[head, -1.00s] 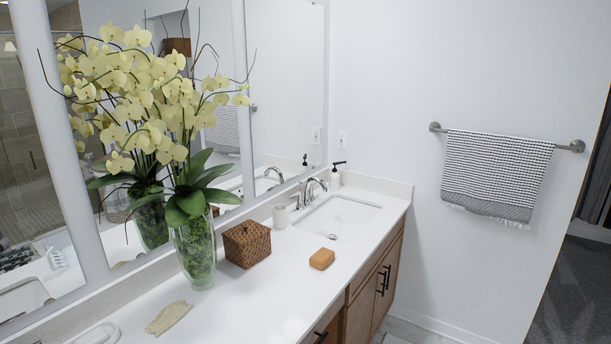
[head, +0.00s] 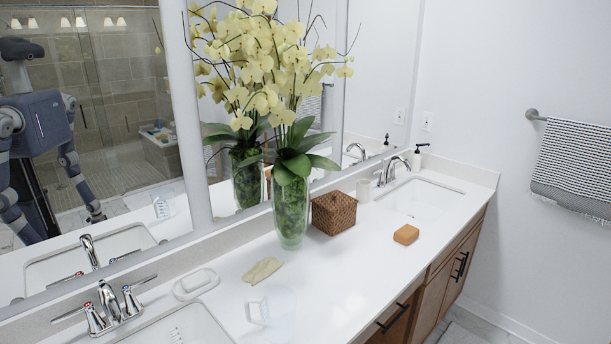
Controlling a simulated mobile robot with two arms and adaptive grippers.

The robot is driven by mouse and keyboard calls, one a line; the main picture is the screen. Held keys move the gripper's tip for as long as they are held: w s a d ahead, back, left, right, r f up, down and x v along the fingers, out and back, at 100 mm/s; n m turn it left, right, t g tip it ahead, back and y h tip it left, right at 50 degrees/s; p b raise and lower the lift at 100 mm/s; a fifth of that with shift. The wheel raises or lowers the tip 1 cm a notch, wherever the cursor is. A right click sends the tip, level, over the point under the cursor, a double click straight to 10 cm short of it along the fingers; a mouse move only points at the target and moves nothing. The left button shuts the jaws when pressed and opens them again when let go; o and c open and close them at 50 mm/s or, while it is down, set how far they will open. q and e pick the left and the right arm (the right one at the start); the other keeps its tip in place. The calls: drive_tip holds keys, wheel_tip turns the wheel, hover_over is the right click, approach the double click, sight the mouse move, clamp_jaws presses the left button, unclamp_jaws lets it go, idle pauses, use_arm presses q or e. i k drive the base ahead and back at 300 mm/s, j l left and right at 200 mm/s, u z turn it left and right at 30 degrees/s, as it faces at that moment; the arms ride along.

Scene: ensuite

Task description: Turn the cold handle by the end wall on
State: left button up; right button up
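The chrome faucet by the end wall (head: 396,168) stands behind the far sink (head: 420,196), in front of the mirror. Its spout arches over the basin. One lever handle shows at the left of the spout; the handle on the end-wall side is not clearly seen behind the spout, and its setting cannot be told. No running water is visible in that basin. Neither of my grippers is directly in view. My reflection shows at the left of the mirror, too small to tell the state of a gripper.
A nearer chrome faucet (head: 110,306) stands at the lower left. The glass orchid vase (head: 291,212), woven box (head: 334,213), white cup (head: 363,190), orange soap (head: 406,235), clear mug (head: 272,310) and black-topped dispenser (head: 418,160) stand on the white counter. A towel (head: 575,170) hangs at right.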

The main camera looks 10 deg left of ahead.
sight(126, 289)
drive_tip(key=u, duration=1.35)
